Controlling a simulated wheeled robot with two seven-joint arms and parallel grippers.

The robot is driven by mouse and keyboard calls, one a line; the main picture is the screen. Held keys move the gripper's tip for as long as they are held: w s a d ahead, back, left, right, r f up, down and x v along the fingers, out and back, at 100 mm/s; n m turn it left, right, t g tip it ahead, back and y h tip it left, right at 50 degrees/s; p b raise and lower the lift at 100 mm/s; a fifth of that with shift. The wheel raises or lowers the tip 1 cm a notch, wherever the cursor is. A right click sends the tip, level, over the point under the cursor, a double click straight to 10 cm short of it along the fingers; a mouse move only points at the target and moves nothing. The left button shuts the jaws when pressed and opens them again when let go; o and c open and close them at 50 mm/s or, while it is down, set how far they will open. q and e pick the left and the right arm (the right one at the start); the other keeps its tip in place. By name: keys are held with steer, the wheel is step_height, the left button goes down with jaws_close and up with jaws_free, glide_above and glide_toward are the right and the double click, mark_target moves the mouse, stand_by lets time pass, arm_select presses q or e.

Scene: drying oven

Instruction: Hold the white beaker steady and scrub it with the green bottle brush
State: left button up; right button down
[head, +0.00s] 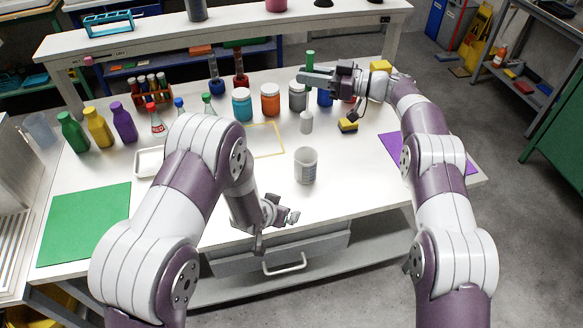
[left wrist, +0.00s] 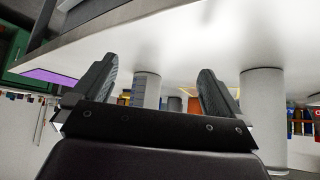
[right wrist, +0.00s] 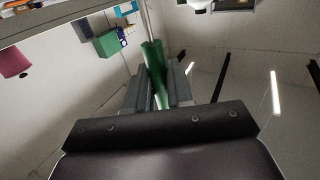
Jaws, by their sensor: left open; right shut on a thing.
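The white beaker (head: 306,167) stands upright on the white table near its front edge. My left gripper (head: 282,218) is open and empty, low at the front edge, in front and left of the beaker. In the left wrist view its fingers (left wrist: 165,88) are spread. My right gripper (head: 306,77) is shut on the green handle (head: 310,58) of the bottle brush. The brush hangs upright with its pale head (head: 306,123) behind the beaker and apart from it. In the right wrist view the green handle (right wrist: 154,62) lies between the fingers.
A yellow and black sponge (head: 348,125) lies right of the brush. Several jars, including an orange one (head: 270,99), stand behind. A white tray (head: 149,162) and a green mat (head: 84,222) are left; a purple mat (head: 395,150) is right. The table around the beaker is clear.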

mark_target(310, 154)
arm_select(q)
steer(key=w+d+r+t+h, duration=0.2)
steer(key=w+d+r+t, duration=0.1)
steer(key=w+r+t, duration=0.3)
arm_select(e)
steer(key=shift+s+r, duration=0.25)
steer(key=shift+s, duration=0.15)
arm_select(q)
steer(key=shift+g, duration=0.5)
steer(key=x, duration=0.4)
steer(key=r+x, duration=0.1)
steer(key=x, duration=0.7)
steer(key=shift+w+d+r, duration=0.1)
steer(key=shift+w+r, duration=0.05)
steer(key=shift+w, duration=0.15)
arm_select(e)
steer(key=shift+w, duration=0.15)
arm_select(q)
steer(key=c, duration=1)
